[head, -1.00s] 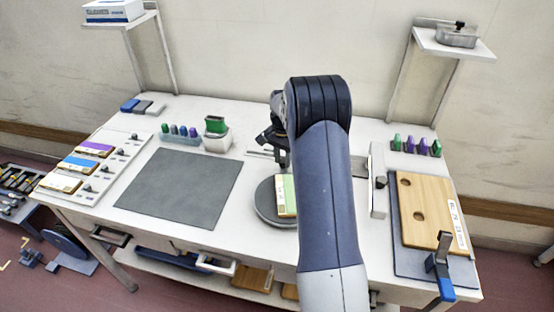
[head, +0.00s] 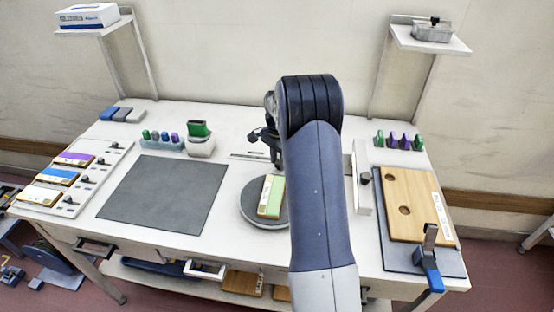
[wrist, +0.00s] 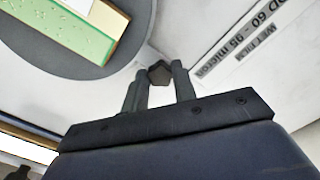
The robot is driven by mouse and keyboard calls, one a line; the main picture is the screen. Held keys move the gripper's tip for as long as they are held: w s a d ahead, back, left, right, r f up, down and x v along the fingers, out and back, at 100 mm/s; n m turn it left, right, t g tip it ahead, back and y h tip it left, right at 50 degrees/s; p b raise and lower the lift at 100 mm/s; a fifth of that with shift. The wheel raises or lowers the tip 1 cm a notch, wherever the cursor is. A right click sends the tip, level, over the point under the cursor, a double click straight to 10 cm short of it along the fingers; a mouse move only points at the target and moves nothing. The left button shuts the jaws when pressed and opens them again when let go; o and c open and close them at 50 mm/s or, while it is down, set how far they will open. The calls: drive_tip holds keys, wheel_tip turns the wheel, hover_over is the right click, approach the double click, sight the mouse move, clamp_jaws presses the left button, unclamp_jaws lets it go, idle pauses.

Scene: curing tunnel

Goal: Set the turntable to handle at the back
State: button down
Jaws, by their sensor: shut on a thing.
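The turntable (head: 249,208) is a round grey disc on the bench, left of my arm in the head view. A green-topped, wood-edged panel (head: 271,197) lies on it, tilted slightly to the right at its far end. In the wrist view the disc's rim (wrist: 62,64) and the panel (wrist: 62,28) fill the upper left. My gripper (wrist: 158,78) is shut on a small dark knob (wrist: 160,72) beside the rim, apparently the turntable's handle. In the head view my gripper (head: 277,163) is at the disc's far side, partly hidden by my arm.
A dark mat (head: 165,193) lies left of the turntable. A white holder with a green-topped item (head: 199,140) stands behind it. A wooden board with holes (head: 410,207) lies at the right with a blue-handled clamp (head: 430,265). A printed strip (wrist: 240,40) is beside my gripper.

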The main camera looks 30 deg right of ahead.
idle(0.3)
drive_tip(key=c, duration=1.1)
unclamp_jaws()
drive_tip(key=shift+c, duration=0.2)
drive_tip(key=shift+r, duration=0.1)
wheel_tip(320, 180, up, 11)
drive_tip(key=shift+f+b, duration=0.2)
drive_tip(key=shift+b, duration=0.25)
wheel_tip(320, 180, down, 11)
drive_tip(key=shift+r+p, duration=0.1)
drive_tip(key=shift+p, duration=0.4)
drive_tip(key=shift+a, duration=0.1)
drive_tip(key=shift+r, duration=0.1)
